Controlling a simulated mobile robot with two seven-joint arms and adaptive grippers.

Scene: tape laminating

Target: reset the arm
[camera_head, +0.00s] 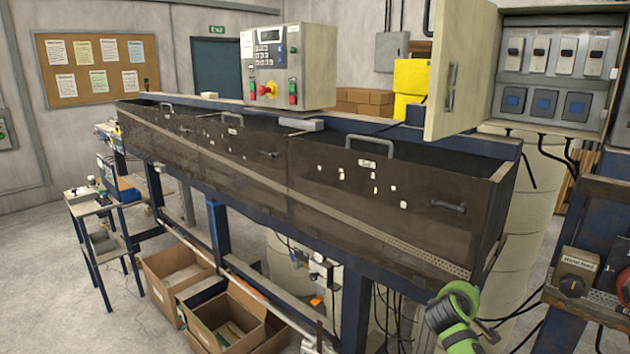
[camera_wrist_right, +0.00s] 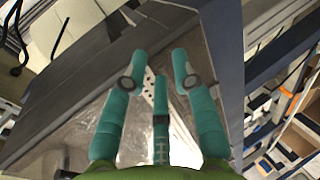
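My right gripper (camera_head: 455,300) shows at the lower right of the head view, at the end of a green and dark grey arm. It is in front of the right end of the long brown machine (camera_head: 385,205), apart from its panel as far as I can tell. In the right wrist view, the teal fingers of my right gripper (camera_wrist_right: 160,66) are spread apart with nothing between them. The brown panel lies beyond them. My left gripper is not in view.
An open electrical cabinet (camera_head: 478,60) stands at upper right. A rusty blue frame with a control box (camera_head: 577,272) is close to the right of my gripper. Cardboard boxes (camera_head: 225,315) sit below the machine.

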